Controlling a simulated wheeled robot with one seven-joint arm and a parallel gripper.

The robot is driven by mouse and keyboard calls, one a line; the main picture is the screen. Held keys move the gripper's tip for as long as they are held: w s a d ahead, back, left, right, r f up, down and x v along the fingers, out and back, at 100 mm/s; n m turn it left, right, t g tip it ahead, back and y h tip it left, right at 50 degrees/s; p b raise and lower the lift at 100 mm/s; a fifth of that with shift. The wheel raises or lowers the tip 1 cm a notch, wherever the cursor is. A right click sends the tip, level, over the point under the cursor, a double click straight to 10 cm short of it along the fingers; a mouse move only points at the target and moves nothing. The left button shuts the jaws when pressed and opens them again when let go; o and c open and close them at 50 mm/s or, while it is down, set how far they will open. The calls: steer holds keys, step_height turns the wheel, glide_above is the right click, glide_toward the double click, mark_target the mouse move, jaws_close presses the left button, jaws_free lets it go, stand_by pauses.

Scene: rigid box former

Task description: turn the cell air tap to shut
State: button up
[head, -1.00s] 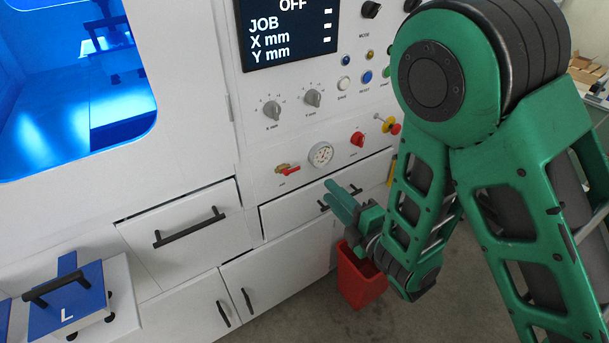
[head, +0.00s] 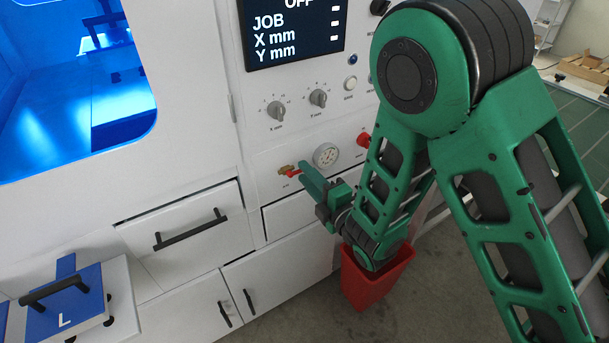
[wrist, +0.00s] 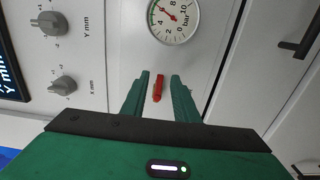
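The air tap (head: 287,171) is on the white machine front, left of the pressure gauge. It has a brass body and a red lever. In the wrist view the red lever (wrist: 158,88) shows between the two green fingers of my gripper (wrist: 159,78). The fingers are apart, with gaps on both sides of the lever. In the head view my gripper (head: 306,172) is just right of the tap, and a finger covers part of the lever's end. The brass body cannot be made out in the wrist view.
The round gauge (head: 326,155) is close above my gripper. A red knob (head: 363,139) is to its right. Two grey dials (head: 276,110) are higher up. Drawer handles (head: 190,229) stick out below. A red bin (head: 372,283) stands on the floor beneath my arm.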

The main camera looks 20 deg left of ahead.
steer(key=shift+a, duration=0.2)
steer(key=shift+s, duration=0.1)
jaws_close()
steer(key=shift+f+m, duration=0.1)
steer(key=shift+m, duration=0.2)
steer(key=m, duration=0.2)
steer(key=f+m, duration=0.1)
steer(key=m, duration=0.1)
steer(key=shift+m, duration=0.3)
steer(key=shift+s+a+f+m, duration=0.25)
steer(key=shift+s+m, duration=0.05)
steer(key=shift+m, duration=1.85)
steer(key=shift+s+a+f+m, duration=0.25)
steer(key=shift+a+m, duration=0.05)
steer(key=shift+m, duration=1.8)
steer(key=shift+s+a+f+m, duration=0.25)
steer(key=shift+s+m, duration=0.05)
steer(key=shift+m, duration=1.85)
